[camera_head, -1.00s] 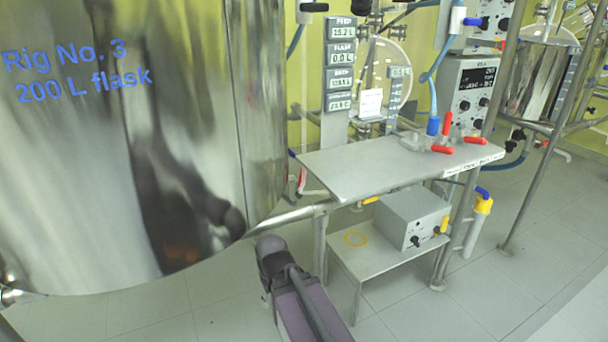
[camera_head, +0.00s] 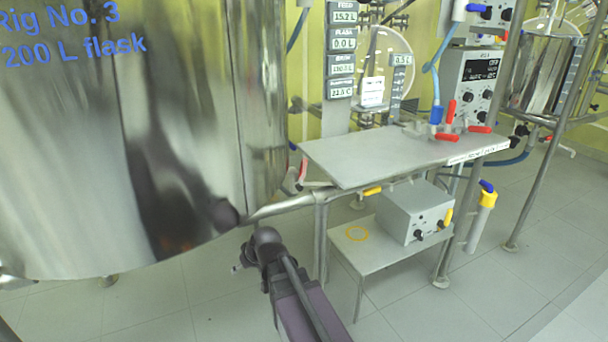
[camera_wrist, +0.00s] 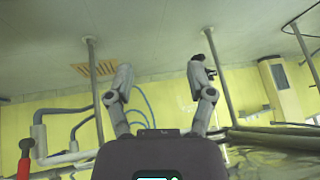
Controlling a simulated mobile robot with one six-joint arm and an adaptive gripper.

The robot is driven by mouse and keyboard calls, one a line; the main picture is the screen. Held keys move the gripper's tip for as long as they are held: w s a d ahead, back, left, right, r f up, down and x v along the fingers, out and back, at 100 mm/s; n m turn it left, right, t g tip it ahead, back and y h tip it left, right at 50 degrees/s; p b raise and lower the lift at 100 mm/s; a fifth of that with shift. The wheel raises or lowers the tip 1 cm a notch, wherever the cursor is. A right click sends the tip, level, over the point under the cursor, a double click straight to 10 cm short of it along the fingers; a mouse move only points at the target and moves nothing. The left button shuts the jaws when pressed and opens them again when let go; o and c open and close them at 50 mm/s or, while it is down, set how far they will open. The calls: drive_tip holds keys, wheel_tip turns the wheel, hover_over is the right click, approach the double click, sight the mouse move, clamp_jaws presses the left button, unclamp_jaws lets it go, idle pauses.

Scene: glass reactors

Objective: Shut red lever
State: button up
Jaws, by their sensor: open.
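Several red levers show in the head view. One red lever (camera_head: 303,169) hangs below the left edge of the steel table, beside the big tank. On the table's right end, one red lever (camera_head: 451,112) stands upright, and two more, a front one (camera_head: 447,137) and a right one (camera_head: 480,129), lie flat. In the wrist view a red lever (camera_wrist: 25,155) stands at the lower left by a white pipe. My gripper (camera_wrist: 160,66) is open, its two fingers wide apart with nothing between them. In the head view it is mostly hidden behind my arm, low by the tank.
A large shiny tank (camera_head: 120,150) fills the left. The steel table (camera_head: 385,155) stands to the right, with a grey control box (camera_head: 415,210) on the shelf below. A pipe (camera_head: 285,207) runs between tank and table. The floor in front is clear.

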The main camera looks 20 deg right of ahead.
drive_tip(key=w+d+r+m+t+b, duration=0.1)
drive_tip(key=w+d+r+t, duration=0.1)
drive_tip(key=w+r+t, duration=0.45)
drive_tip(key=w+d+r+m+t+b, duration=0.15)
drive_tip(key=w+r+t, duration=0.25)
drive_tip(key=w, duration=0.6)
drive_tip(key=m+g+h+b, duration=0.1)
drive_tip(key=m+g+h, duration=0.2)
drive_tip(key=m+h, duration=1)
approach(303, 168)
drive_tip(key=shift+s+a+f+n+h, duration=0.25)
drive_tip(key=shift+a+f+n+h, duration=0.15)
drive_tip(key=shift+a+n+h, duration=0.35)
drive_tip(key=shift+s+a+f+n+h, duration=0.25)
drive_tip(key=shift+a+f+n+h, duration=0.15)
drive_tip(key=shift+a+n+h, duration=0.3)
drive_tip(key=shift+w+y, duration=0.1)
drive_tip(key=shift+y, duration=0.15)
drive_tip(key=x, duration=1.3)
drive_tip(key=shift+w+d, duration=0.15)
drive_tip(key=shift+d, duration=0.15)
clamp_jaws()
